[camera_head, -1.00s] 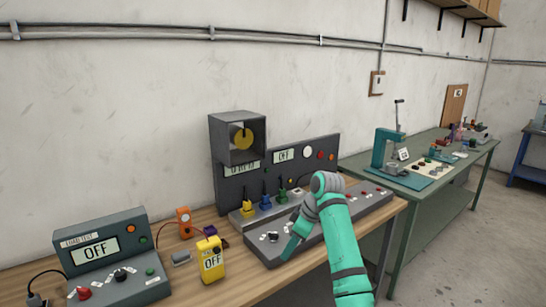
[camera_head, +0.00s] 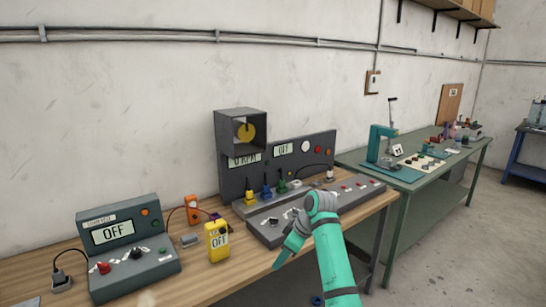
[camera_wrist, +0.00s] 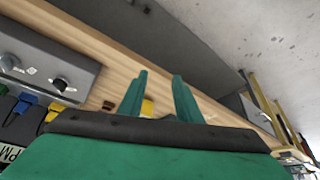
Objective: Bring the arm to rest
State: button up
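My teal arm (camera_head: 335,262) reaches in from the bottom of the head view, bent at a grey joint. My gripper (camera_head: 279,263) points down and left, over the front edge of the wooden bench (camera_head: 205,284). In the wrist view my gripper (camera_wrist: 160,75) has its two teal fingers apart, with nothing held between them. Bench wood and a small yellow thing (camera_wrist: 147,107) show beyond the fingers; I cannot tell how far off they are.
A grey control panel (camera_head: 350,198) lies close behind my arm, with a dark upright unit (camera_head: 226,180) behind it. A yellow meter (camera_head: 217,243) and a grey load tester (camera_head: 122,275) reading OFF stand left. A green table (camera_head: 430,185) is at right.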

jog(key=s+a+f+m+t+y, duration=0.1)
jog(key=s+a+f, duration=0.1)
jog(key=a+f, duration=0.35)
jog(key=s+a+f+m+t, duration=0.1)
jog(key=a+f+m, duration=0.1)
jog(key=f, duration=0.7)
jog(key=s+a+f+m+t+y, duration=0.1)
jog(key=s+a+f, duration=0.1)
jog(key=a+f, duration=0.35)
jog(key=s+a+f+m+t+h, duration=0.15)
jog(key=s+f+m+t, duration=0.3)
jog(key=s+f, duration=0.95)
jog(key=s+d+r+m+t+h, duration=0.1)
jog(key=s+d+m+h, duration=0.15)
jog(key=s, duration=0.95)
jog(key=s+d+r+m+t+h, duration=0.1)
jog(key=s+d+r+m+t, duration=0.15)
jog(key=s, duration=0.85)
jog(key=s+d+r+t, duration=0.1)
jog(key=s+d+r, duration=0.2)
jog(key=s+r, duration=0.5)
jog(key=s+d+r+t+h, duration=0.1)
jog(key=s+d+r, duration=0.2)
jog(key=s+r, duration=0.4)
jog(key=shift+s+d+r+h, duration=0.3)
jog(key=shift+s+r, duration=0.05)
jog(key=shift+s, duration=0.8)
